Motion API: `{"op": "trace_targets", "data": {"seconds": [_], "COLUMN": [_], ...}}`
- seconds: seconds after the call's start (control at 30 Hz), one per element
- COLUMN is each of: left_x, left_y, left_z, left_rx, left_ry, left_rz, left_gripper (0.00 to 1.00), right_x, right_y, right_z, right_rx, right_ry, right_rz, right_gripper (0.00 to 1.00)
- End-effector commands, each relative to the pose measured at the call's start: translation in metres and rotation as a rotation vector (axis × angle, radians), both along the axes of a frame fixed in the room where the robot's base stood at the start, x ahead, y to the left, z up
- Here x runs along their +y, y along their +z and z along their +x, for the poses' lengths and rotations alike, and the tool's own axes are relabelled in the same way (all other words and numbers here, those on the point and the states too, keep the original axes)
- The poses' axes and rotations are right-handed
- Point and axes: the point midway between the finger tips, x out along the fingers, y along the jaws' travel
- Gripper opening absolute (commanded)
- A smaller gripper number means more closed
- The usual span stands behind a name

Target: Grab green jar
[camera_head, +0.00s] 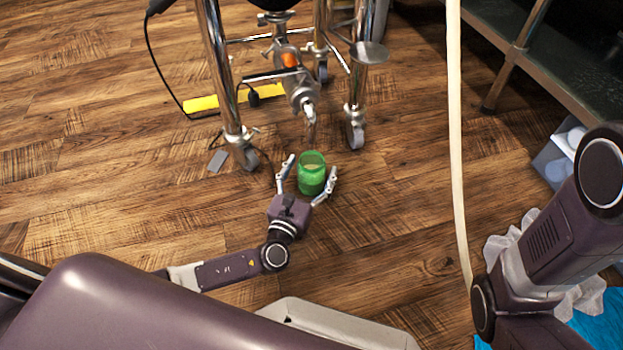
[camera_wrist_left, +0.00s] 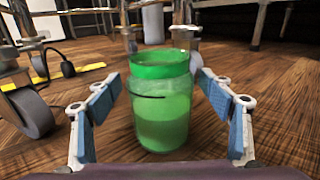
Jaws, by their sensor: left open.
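The green jar (camera_head: 312,174) is upright, just under the metal outlet of the wheeled stand, in the head view. In the left wrist view the jar (camera_wrist_left: 162,105) is large, close and central, with liquid visible inside. My left gripper (camera_head: 306,172) is open, its two fingers on either side of the jar. In the left wrist view the left gripper's fingers (camera_wrist_left: 160,108) flank it, with a gap visible on the left side. Whether the right finger touches the jar I cannot tell. My right arm shows at the right, but its gripper is out of view.
The steel stand (camera_head: 215,65) has caster wheels close behind the jar. A yellow bar (camera_head: 203,104) lies on the floor behind it. A pale hose (camera_head: 455,130) runs down on the right. A box (camera_head: 556,158) stands at the right edge.

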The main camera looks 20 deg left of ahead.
Motion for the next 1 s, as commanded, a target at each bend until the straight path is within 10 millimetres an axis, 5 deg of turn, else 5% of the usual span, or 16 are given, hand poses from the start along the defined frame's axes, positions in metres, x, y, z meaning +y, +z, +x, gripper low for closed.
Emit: {"op": "trace_targets", "data": {"seconds": [0.2, 0.67, 1.0], "left_x": [-0.0003, -0.0003, -0.0004], "left_y": [0.0007, 0.0003, 0.0040], "left_z": [0.0003, 0.0000, 0.0003], "left_rx": [0.000, 0.001, -0.001], "left_ry": [0.000, 0.000, 0.000], "left_rz": [-0.001, -0.001, -0.001], "left_gripper": [0.73, 0.23, 0.23], "right_x": [0.0000, 0.0000, 0.0001], "right_y": [0.0005, 0.0005, 0.0035], "right_z": [-0.0002, -0.0002, 0.0001], "right_rx": [0.000, 0.000, 0.000], "right_ry": [0.000, 0.000, 0.000], "right_rz": [0.000, 0.000, 0.000], "right_gripper": [0.00, 0.00, 0.00]}}
